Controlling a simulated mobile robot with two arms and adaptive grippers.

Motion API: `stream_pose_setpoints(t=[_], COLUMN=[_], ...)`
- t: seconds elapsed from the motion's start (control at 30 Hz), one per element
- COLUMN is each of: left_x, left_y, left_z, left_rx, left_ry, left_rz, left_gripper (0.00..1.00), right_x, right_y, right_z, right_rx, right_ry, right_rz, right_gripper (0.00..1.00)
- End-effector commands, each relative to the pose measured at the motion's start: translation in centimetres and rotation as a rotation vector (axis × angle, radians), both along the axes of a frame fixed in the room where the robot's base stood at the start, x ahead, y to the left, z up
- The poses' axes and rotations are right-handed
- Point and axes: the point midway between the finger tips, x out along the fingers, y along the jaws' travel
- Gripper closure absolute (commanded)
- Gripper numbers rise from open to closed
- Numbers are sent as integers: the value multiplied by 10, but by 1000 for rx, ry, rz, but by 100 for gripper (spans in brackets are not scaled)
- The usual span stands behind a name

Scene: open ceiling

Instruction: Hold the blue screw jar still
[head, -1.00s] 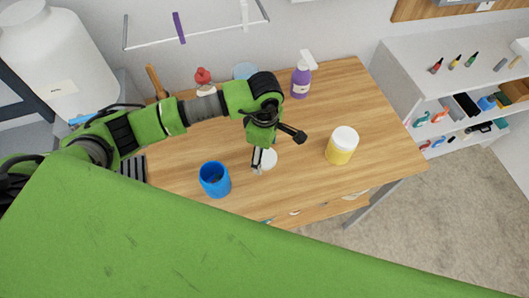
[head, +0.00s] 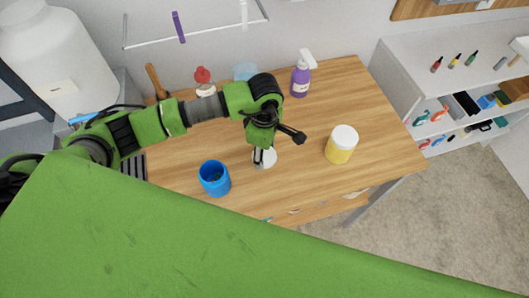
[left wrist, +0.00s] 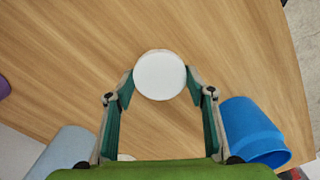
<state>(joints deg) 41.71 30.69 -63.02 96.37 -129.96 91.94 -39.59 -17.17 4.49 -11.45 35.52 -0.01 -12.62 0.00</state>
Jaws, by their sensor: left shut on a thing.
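A blue open-topped jar (head: 214,180) stands upright on the wooden table, left of my left gripper (head: 263,157). Something dark shows inside it. The blue jar also shows at the lower right of the left wrist view (left wrist: 255,130), apart from my fingers. My left gripper points down and is shut on a round white lid-like piece (left wrist: 160,75), one finger on each side. This white piece also shows in the head view (head: 267,158); what is under it is hidden. My right gripper is not in view.
A yellow jar with a white lid (head: 341,145) stands to the right. A purple spray bottle (head: 301,78), a red-topped bottle (head: 204,80) and a pale blue container (head: 245,70) stand at the back. The wooden table (head: 360,95) is clear at the right.

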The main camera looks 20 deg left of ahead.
Motion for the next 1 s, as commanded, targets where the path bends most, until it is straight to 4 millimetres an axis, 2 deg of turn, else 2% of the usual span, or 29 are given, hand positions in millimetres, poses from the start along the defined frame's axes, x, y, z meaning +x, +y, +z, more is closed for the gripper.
stream_pose_setpoints(t=[0.17, 0.27, 0.37, 0.57, 0.8, 1.0], left_x=[1, 1, -15, -55, -108, -133], left_y=[0, 0, -1, -4, -8, -9], left_z=[14, 30, 44, 88, 112, 124], left_rx=[-1, 0, -1, -1, -1, 0], left_ry=[-3, -5, -5, -7, -5, -2], left_rz=[0, -3, -5, -8, -5, -2], left_gripper=[59, 59, 59, 59, 59, 59], right_x=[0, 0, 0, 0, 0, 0], right_y=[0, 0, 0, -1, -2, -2], right_z=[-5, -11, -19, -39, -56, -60], right_rx=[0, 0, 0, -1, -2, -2], right_ry=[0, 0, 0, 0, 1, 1], right_rz=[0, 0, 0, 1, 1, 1], right_gripper=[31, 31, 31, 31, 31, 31])
